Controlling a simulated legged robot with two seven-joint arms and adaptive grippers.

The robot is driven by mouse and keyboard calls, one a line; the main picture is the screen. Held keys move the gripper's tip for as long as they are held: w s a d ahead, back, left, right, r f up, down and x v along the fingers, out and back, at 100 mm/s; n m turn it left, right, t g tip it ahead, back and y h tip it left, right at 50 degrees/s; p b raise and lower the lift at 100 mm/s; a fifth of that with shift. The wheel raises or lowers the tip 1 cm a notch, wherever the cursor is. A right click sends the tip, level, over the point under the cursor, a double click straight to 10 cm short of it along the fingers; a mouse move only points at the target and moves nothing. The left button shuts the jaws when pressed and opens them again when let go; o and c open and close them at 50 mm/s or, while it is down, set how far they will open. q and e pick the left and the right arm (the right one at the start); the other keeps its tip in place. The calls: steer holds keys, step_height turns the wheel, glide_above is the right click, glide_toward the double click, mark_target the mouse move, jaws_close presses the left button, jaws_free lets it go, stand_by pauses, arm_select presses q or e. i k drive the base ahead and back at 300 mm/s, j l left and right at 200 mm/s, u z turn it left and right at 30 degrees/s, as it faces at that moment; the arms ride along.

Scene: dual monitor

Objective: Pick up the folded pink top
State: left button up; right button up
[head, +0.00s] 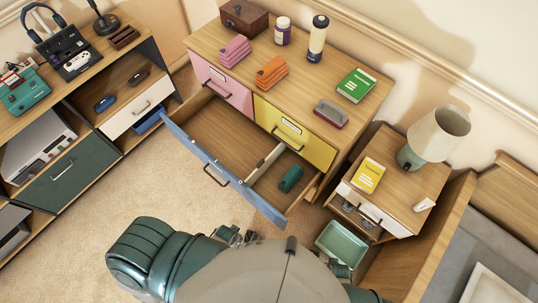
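The folded pink top (234,51) lies on the wooden dresser top (318,72), towards its left side. A similar folded orange garment (271,73) lies just right of it. My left gripper (234,236) shows only in part at the bottom of the head view, beside my green arm, well short of the dresser top. My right gripper (341,268) is mostly hidden behind my own body at the bottom. Neither gripper touches the pink top. I cannot make out the fingers of either gripper.
A wide blue-fronted drawer (222,172) stands open towards me, holding a divider and a dark green roll (290,179). A wooden box (244,17), bottles (317,38) and a green book (356,85) share the dresser top. A nightstand (405,180) with lamp stands right.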

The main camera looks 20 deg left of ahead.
mark_target(234, 52)
steer(key=z, duration=0.3)
steer(key=j+z, duration=0.45)
steer(key=k+j+z, duration=0.15)
steer(key=j+z, duration=0.25)
steer(key=j, duration=0.15)
